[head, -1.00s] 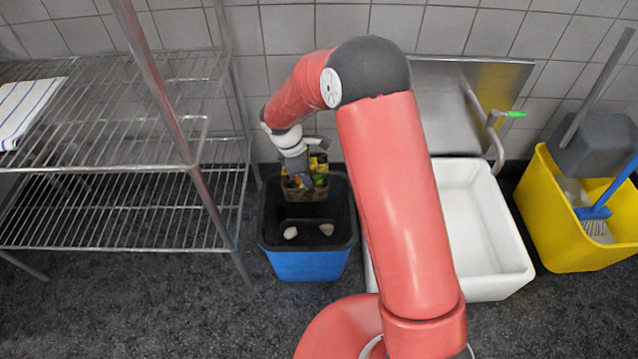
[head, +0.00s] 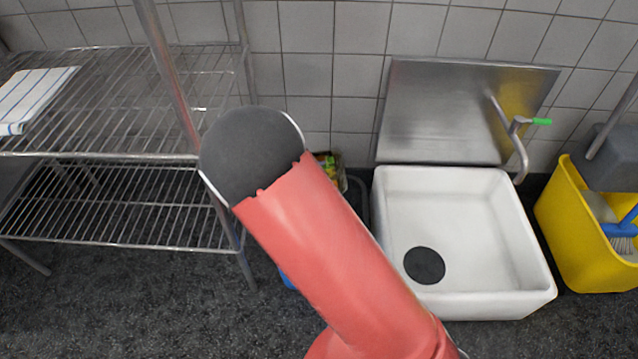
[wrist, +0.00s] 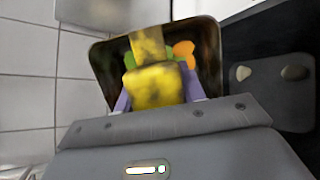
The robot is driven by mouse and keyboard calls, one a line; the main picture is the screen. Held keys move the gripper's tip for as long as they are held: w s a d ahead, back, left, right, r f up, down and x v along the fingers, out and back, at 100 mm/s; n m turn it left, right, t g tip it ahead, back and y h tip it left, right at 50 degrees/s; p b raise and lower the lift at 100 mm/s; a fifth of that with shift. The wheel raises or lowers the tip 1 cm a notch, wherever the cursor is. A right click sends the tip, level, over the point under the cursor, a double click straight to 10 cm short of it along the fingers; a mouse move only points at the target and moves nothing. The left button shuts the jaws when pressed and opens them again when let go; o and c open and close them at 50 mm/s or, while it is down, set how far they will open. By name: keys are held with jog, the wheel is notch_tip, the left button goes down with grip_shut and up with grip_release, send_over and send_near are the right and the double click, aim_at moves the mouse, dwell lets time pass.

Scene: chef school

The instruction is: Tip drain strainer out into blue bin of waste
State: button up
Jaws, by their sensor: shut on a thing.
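The drain strainer (wrist: 98,75) is a dark brown, square-rimmed basket in the wrist view, with yellow, green and orange waste (wrist: 153,80) in it. In the head view a corner of the strainer (head: 341,181) and some waste show past my arm, which hides my gripper. The blue bin (head: 287,279) is mostly behind my arm there.
A white sink (head: 470,200) with a dark round drain (head: 424,265) stands right of the bin. A wire rack (head: 110,200) with a striped cloth (head: 35,97) is at left. A yellow mop bucket (head: 585,240) is at far right. The tiled wall (head: 310,50) is behind.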

jog(key=t+h+b, duration=0.1)
jog(key=b, duration=0.1)
jog(key=f+t+h+b, duration=0.1)
jog(key=t+b, duration=0.1)
jog(key=b, duration=0.1)
jog(key=shift+s+a+m, duration=0.1)
jog(key=shift+s+m, duration=0.05)
jog(key=shift+m, duration=0.15)
jog(key=t+h+b, duration=0.2)
jog(key=h+b, duration=0.1)
jog(key=b, duration=0.1)
jog(key=shift+f+m+b, duration=0.1)
jog(key=shift+m+b, duration=0.25)
jog(key=shift+m, duration=0.05)
jog(key=shift+m+t+h+b, duration=0.4)
jog(key=shift+t+h+b, duration=0.35)
jog(key=shift+b, duration=0.3)
jog(key=shift+r+h, duration=0.25)
jog(key=shift+r, duration=0.1)
jog(key=shift+s, duration=0.1)
